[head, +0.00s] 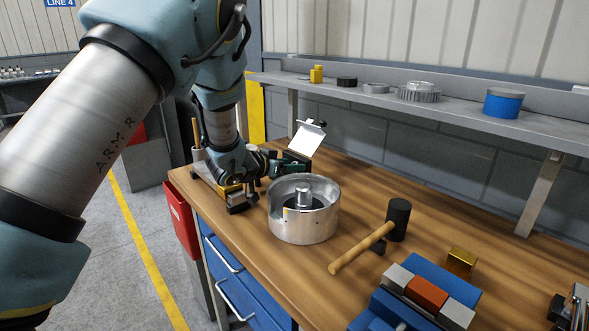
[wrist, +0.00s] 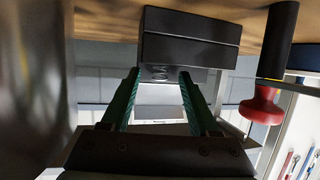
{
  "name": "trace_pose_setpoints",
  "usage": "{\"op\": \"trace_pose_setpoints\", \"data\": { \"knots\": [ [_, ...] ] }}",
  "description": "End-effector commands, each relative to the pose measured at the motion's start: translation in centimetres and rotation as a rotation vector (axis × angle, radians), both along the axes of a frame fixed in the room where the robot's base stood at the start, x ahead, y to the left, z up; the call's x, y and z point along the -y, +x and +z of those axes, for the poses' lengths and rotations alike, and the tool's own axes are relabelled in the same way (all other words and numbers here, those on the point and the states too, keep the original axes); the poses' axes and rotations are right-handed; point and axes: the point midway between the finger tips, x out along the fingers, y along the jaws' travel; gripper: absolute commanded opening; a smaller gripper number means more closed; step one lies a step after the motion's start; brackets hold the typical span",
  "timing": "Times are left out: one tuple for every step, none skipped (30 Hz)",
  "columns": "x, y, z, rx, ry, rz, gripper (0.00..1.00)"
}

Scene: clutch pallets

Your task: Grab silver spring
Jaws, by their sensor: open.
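A small silver coil, which looks like the silver spring (wrist: 158,73), shows in the wrist view just below the edge of a black block (wrist: 190,38). It lies in the gap between the tips of my gripper's two green-edged fingers (wrist: 159,75). The fingers are apart, and I see nothing clamped between them. Whether either finger touches the coil I cannot tell. In the head view my gripper (head: 290,166) is over the back left of the bench, just behind the silver round housing (head: 318,222). I cannot make out the spring there.
A mallet (head: 371,237) and a blue fixture with grey and red blocks (head: 428,293) lie right of the housing on the wooden bench (head: 365,187). A shelf (head: 448,103) with several parts runs behind. A red-and-black tool (wrist: 265,100) stands close right in the wrist view.

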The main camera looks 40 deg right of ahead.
Motion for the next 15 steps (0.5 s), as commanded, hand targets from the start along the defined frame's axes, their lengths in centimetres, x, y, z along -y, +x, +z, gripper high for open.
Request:
{"op": "trace_pose_setpoints", "data": {
  "knots": [
    [-0.01, 0.01, -0.03, 0.0, 0.0, 0.0, 0.61],
    [-0.01, 0.01, -0.04, 0.0, 0.0, 0.0, 0.61],
    [-0.02, 0.01, -0.03, 0.0, 0.0, 0.0, 0.61],
    [-0.02, 0.01, -0.03, 0.0, 0.0, 0.0, 0.61],
    [-0.03, 0.01, -0.03, 0.0, 0.0, 0.0, 0.58],
    [-0.03, 0.01, -0.03, 0.0, 0.0, 0.0, 0.53],
    [-0.03, 0.01, -0.03, 0.0, 0.0, 0.0, 0.5],
    [-0.04, 0.0, -0.03, 0.0, 0.0, 0.0, 0.47],
    [-0.04, 0.0, -0.03, 0.0, 0.0, 0.0, 0.42],
    [-0.04, 0.0, -0.03, 0.0, 0.0, 0.0, 0.39],
    [-0.04, 0.0, -0.03, 0.0, 0.001, 0.0, 0.35],
    [-0.04, 0.0, -0.03, 0.0, 0.001, 0.0, 0.31],
    [-0.05, 0.0, -0.02, 0.0, 0.001, 0.0, 0.28],
    [-0.05, 0.0, -0.02, 0.0, 0.001, 0.0, 0.24],
    [-0.05, 0.0, -0.02, 0.0, 0.001, 0.0, 0.2]
  ]
}}
